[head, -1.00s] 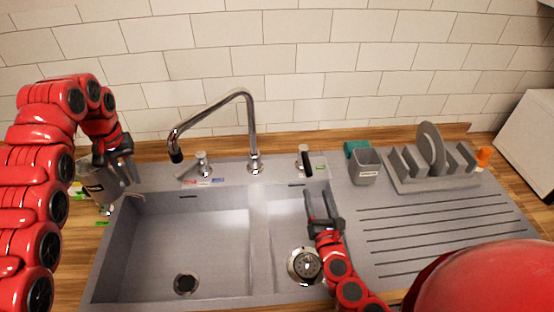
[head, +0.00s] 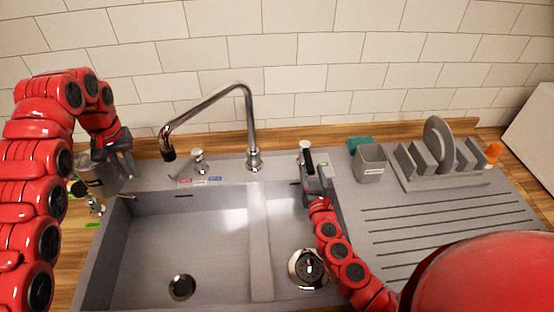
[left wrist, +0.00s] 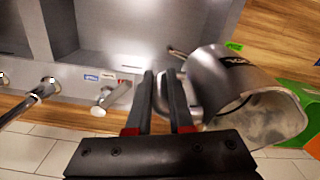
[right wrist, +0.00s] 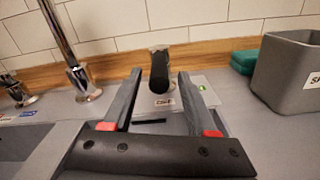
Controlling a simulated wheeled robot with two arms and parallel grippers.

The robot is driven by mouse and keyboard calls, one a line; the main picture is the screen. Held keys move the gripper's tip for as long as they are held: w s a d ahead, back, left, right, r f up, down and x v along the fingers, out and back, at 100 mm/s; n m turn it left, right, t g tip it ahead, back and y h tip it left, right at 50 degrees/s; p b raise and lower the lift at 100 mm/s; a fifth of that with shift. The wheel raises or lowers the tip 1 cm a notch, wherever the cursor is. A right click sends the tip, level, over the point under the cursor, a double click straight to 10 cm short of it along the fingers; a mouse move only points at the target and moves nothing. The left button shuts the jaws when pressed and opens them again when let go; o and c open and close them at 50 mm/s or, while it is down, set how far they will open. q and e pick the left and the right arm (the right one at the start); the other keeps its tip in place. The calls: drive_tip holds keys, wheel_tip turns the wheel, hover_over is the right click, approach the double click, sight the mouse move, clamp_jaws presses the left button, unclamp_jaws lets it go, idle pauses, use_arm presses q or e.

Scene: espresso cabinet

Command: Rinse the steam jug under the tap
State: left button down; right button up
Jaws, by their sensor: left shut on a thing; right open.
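The metal steam jug (head: 95,174) is at the left end of the sink, partly hidden by my left gripper (head: 124,163). In the left wrist view the jug (left wrist: 238,82) shows its open mouth with a pale, blotchy inside, and my left fingers are shut on its handle. The tap (head: 251,125) arches over the large basin, its spout to the right of the jug. No water shows. My right gripper (right wrist: 166,95) is open, its fingers pointing at the black-handled lever (right wrist: 159,72). The lever appears between the fingertips; I cannot tell the gap.
The large basin (head: 190,235) is empty. A small basin with a drain (head: 308,267) lies to its right. A second lever (head: 199,160) stands left of the tap. A grey cup (head: 370,165), green sponge (head: 359,143) and plate rack (head: 440,168) stand on the right.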

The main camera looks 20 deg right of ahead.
sight(309, 164)
drive_tip(key=x, duration=0.3)
drive_tip(key=shift+w+r, duration=0.15)
drive_tip(key=shift+w, duration=0.1)
clamp_jaws()
idle(1.4)
